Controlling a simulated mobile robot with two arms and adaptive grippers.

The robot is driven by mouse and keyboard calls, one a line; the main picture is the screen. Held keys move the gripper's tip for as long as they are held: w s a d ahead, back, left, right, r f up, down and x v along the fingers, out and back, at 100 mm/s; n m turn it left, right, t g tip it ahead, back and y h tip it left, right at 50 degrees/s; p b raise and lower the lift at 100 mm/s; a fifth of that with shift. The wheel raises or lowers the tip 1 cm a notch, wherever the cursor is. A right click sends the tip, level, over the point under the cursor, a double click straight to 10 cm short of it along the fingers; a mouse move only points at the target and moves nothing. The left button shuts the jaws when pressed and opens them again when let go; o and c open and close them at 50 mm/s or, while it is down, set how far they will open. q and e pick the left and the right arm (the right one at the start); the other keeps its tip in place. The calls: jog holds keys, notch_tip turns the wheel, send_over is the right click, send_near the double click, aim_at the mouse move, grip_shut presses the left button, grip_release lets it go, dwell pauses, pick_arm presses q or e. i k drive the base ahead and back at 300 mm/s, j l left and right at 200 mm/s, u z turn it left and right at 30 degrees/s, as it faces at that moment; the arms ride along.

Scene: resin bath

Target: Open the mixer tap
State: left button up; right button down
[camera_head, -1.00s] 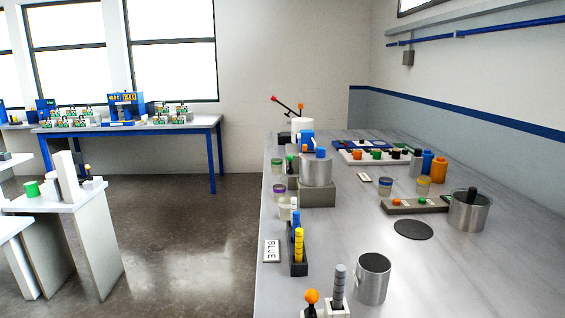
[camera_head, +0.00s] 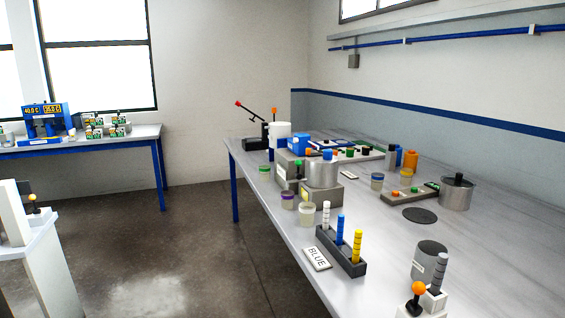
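Neither of my grippers is in view. I cannot tell for sure which part is the mixer tap. A steel pot (camera_head: 322,173) stands on a grey block (camera_head: 322,194) on the bench, beside a grey box-shaped unit (camera_head: 289,166) with small coloured parts. A black lever with a red ball end (camera_head: 251,111) rises at the bench's far end, near an orange ball knob (camera_head: 274,111). Another orange ball knob (camera_head: 418,289) stands on a white base at the near right, cut off by the picture's bottom edge.
The long grey bench (camera_head: 480,240) runs along the right wall. The floor (camera_head: 190,250) left of the bench is clear.

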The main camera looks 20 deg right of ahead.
aim_at(298, 162)
jog(key=i+j, duration=0.1)
jog(key=i, duration=0.6)
jog(key=i+j, duration=0.15)
jog(key=i, duration=0.6)
jog(key=l+z, duration=0.05)
